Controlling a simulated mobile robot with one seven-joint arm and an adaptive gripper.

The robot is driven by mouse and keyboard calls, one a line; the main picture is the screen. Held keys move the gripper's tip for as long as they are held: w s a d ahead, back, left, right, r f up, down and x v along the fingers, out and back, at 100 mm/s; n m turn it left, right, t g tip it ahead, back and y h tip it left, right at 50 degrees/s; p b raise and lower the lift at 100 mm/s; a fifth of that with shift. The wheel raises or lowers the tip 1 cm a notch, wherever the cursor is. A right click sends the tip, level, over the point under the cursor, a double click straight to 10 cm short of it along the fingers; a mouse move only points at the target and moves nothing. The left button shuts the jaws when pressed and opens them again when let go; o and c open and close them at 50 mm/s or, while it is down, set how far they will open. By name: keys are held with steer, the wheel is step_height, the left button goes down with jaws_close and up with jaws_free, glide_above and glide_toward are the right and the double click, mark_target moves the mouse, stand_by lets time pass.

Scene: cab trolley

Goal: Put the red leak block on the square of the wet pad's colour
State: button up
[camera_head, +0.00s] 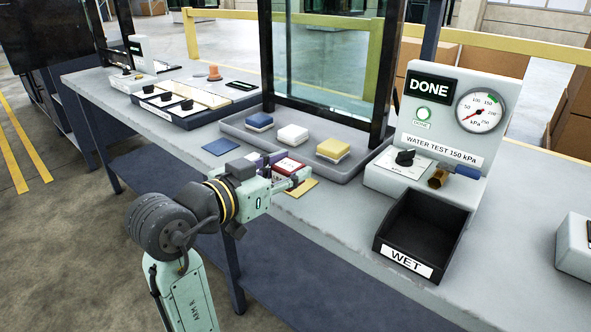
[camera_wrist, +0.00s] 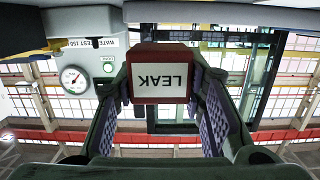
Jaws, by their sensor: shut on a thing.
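My gripper (camera_head: 284,174) is shut on the red leak block (camera_head: 289,165) above the front of the bench. In the wrist view the block (camera_wrist: 160,80) sits between the fingers, its white LEAK label upside down. A blue pad (camera_head: 259,121), a white pad (camera_head: 292,133) and a yellow pad (camera_head: 333,149) stand in the grey tray (camera_head: 363,163). I cannot tell which pad is wet. A blue square (camera_head: 220,146) lies on the bench left of my gripper. A yellow square (camera_head: 299,188) lies just right of and below the block, partly covered. Any white square is hidden.
A glass panel (camera_head: 321,65) in a dark frame stands behind the pads. A water test panel (camera_head: 440,120) with a gauge and DONE sign stands right. A black bin labelled WET (camera_head: 412,262) is at the front right. Switch boxes (camera_head: 165,103) are far left.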

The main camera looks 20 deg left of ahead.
steer(key=w, duration=0.5)
steer(key=shift+w+a+f, duration=0.25)
steer(key=shift+w+a, duration=0.05)
steer(key=shift+a, duration=0.05)
steer(key=shift+w+a+f, duration=0.1)
steer(key=shift+w+f, duration=0.05)
steer(key=shift+w, duration=0.3)
steer(key=shift+f, duration=1.8)
steer(key=o, duration=1.2)
steer(key=shift+c, duration=0.2)
